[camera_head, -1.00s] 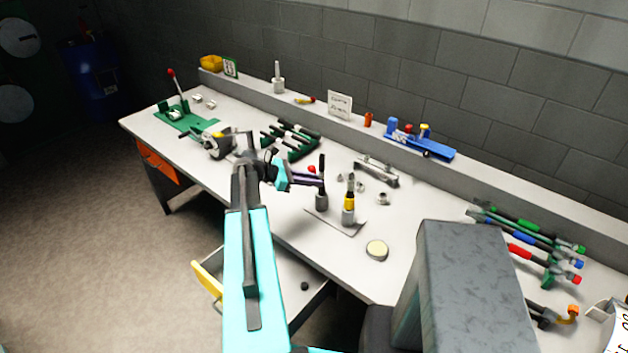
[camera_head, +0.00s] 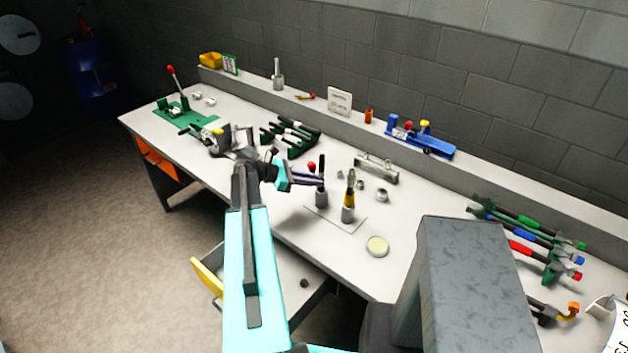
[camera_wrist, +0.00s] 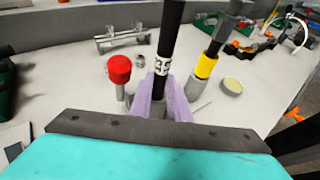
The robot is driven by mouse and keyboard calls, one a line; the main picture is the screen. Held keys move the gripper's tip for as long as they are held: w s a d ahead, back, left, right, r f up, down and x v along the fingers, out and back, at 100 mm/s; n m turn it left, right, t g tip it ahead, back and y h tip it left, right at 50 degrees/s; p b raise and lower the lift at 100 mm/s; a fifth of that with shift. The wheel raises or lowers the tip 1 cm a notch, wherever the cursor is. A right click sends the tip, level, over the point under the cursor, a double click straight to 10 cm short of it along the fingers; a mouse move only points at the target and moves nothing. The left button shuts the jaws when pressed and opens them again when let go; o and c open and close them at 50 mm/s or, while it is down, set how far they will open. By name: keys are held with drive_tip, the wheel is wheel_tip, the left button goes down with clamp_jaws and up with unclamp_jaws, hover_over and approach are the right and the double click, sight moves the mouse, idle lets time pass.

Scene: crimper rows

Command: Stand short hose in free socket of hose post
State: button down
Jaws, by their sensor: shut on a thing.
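My gripper (camera_head: 318,183), with purple fingers, is shut on a short black hose (camera_head: 322,168) over the workbench. The hose is nearly upright. In the wrist view the hose (camera_wrist: 168,45) shows a white band with dark marks, and its lower end is hidden by the fingers. The hose post (camera_head: 340,225) has a flat pale plate with two grey sockets. The held hose is in line with the left socket (camera_head: 321,198); I cannot tell whether its end is inside. The right socket (camera_head: 348,214) holds a hose with a yellow band (camera_head: 349,197), also in the wrist view (camera_wrist: 206,66).
A red-capped grey stem (camera_wrist: 119,70) stands close left of the fingers. Small metal fittings (camera_head: 382,195) and a metal bracket (camera_head: 376,168) lie behind the post. A pale yellow disc (camera_head: 377,246) lies to its right. Racked hoses (camera_head: 520,240) occupy the bench's right end.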

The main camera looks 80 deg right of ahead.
drive_tip(key=shift+f, duration=0.35)
drive_tip(key=c, duration=1.6)
unclamp_jaws()
drive_tip(key=shift+w+a, duration=0.1)
drive_tip(key=shift+w, duration=0.05)
drive_tip(key=shift+b+v, duration=2.35)
drive_tip(key=shift+v, duration=4.4)
drive_tip(key=shift+w+a, duration=0.1)
